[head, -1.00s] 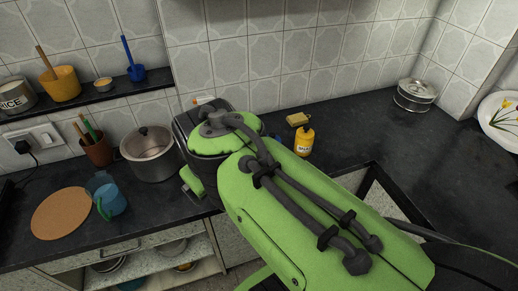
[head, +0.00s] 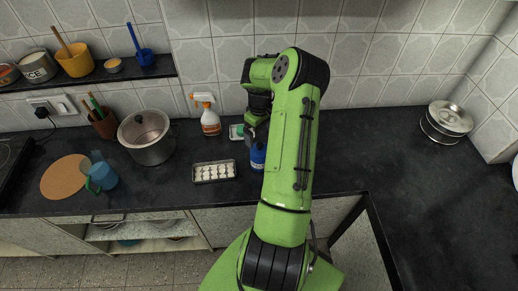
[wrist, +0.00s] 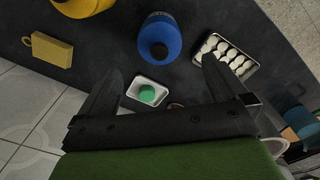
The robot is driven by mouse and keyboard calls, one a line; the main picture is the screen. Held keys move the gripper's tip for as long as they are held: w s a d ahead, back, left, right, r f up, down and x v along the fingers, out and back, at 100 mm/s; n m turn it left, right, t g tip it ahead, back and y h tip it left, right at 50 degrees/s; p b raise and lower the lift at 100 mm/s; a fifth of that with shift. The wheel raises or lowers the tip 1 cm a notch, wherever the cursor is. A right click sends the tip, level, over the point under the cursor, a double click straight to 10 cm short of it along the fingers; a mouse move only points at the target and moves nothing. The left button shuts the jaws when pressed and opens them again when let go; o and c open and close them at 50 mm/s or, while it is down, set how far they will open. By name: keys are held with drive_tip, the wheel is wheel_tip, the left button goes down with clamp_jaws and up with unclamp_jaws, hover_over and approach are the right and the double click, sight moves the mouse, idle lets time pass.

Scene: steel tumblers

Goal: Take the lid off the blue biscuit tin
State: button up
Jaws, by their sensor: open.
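A blue container (head: 258,158) with a pale label stands on the dark counter, partly hidden by my arm in the head view. In the wrist view the blue container (wrist: 168,36) shows a dark round cap on top. It looks more like a bottle, and I cannot tell whether it is the biscuit tin. No other blue tin shows clearly. My gripper (wrist: 160,65) is open and empty, its fingers spread to either side below the cap in the picture. No contact with the container shows.
An egg tray (head: 214,173) lies left of the container. A white dish with a green soap (wrist: 148,92) and a spray bottle (head: 207,114) stand close by. A steel tin (head: 446,121) stands far right.

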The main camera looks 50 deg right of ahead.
sight(260, 144)
wheel_tip(260, 144, down, 8)
drive_tip(key=shift+d+r+p, duration=0.1)
drive_tip(key=shift+r+p, duration=0.1)
drive_tip(key=shift+p, duration=0.15)
drive_tip(key=shift+r, duration=0.1)
drive_tip(key=c, duration=1)
